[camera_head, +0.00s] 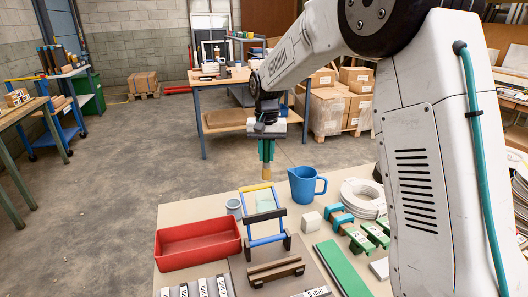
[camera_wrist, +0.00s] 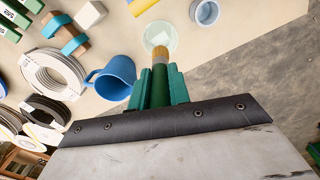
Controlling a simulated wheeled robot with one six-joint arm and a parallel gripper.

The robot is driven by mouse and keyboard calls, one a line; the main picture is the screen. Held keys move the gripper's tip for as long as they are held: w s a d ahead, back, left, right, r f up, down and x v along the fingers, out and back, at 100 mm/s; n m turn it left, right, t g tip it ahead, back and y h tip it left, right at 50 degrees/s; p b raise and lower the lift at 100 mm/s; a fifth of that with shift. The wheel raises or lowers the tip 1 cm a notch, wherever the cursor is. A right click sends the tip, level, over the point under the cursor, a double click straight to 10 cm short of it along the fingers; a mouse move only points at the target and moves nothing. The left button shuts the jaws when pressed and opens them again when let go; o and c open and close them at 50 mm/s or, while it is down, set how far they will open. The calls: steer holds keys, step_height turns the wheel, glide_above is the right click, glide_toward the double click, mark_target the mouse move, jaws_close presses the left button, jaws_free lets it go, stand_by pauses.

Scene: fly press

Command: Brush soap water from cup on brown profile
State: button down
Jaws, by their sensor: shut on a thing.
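My gripper (camera_head: 266,148) is shut on a brush that points down, its pale bristles (camera_head: 266,173) below the green fingers. In the wrist view, the green fingers (camera_wrist: 159,88) hold the brush, whose bristles (camera_wrist: 160,55) overlap a pale green, see-through round cup (camera_wrist: 150,36). This pale green thing also shows in the head view (camera_head: 266,200) below the bristles; I cannot tell whether they touch it. A small grey-blue cup (camera_head: 234,207) stands left of it, also in the wrist view (camera_wrist: 206,12). A brown profile (camera_head: 276,270) lies across dark supports near the table's front.
A blue jug (camera_head: 303,186) stands close right of the brush. A red tray (camera_head: 197,243) lies left. A yellow and blue frame (camera_head: 266,240) stands between tray and jug. White coils (camera_head: 362,196), clamped blocks (camera_head: 341,217) and a green strip (camera_head: 342,270) crowd the right.

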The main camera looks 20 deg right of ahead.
mark_target(266, 179)
steer(key=shift+w+f, duration=0.1)
steer(key=shift+f, duration=6.35)
steer(key=shift+r, duration=0.1)
steer(key=shift+r, duration=4.95)
steer(key=shift+r, duration=0.1)
steer(key=shift+r, duration=1.85)
